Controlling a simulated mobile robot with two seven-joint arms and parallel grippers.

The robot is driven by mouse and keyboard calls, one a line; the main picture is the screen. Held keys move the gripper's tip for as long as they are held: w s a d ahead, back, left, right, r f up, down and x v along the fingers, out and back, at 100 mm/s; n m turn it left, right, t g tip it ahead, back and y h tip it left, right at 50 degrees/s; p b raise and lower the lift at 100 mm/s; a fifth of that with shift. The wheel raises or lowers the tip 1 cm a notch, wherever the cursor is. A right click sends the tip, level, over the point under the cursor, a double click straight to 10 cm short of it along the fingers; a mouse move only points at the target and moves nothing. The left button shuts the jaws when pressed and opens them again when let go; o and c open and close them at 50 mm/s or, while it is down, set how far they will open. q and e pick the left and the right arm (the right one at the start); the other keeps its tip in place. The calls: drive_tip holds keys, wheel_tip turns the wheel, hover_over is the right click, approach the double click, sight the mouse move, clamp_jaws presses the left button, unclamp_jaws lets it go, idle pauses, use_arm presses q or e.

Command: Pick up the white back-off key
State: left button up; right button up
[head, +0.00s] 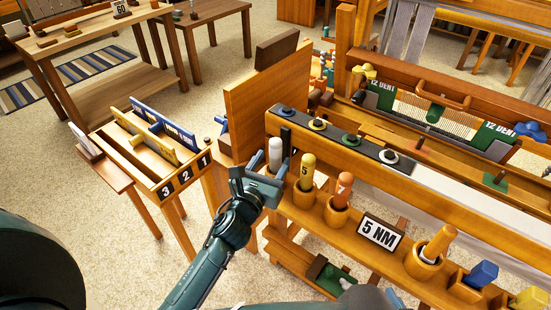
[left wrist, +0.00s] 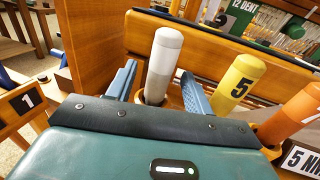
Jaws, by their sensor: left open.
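The white back-off key (head: 275,155) stands upright in its wooden holder cup at the left end of the loom's front shelf. In the left wrist view the white key (left wrist: 162,62) rises between the two blue fingers. My left gripper (head: 268,172) is open, with a finger on either side of the key and a visible gap to each. The left gripper's fingers (left wrist: 158,92) hide part of the cup. I cannot make out my right gripper.
A yellow key marked 5 (head: 307,172) and an orange key (head: 343,187) stand in cups just right of the white one. A wooden side panel (head: 262,100) rises behind. A numbered rack (head: 150,150) stands left.

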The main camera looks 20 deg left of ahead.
sight(273, 159)
use_arm(q)
drive_tip(key=shift+w+d, duration=0.15)
drive_tip(key=shift+w, duration=1.35)
drive_tip(key=shift+c, duration=0.4)
clamp_jaws()
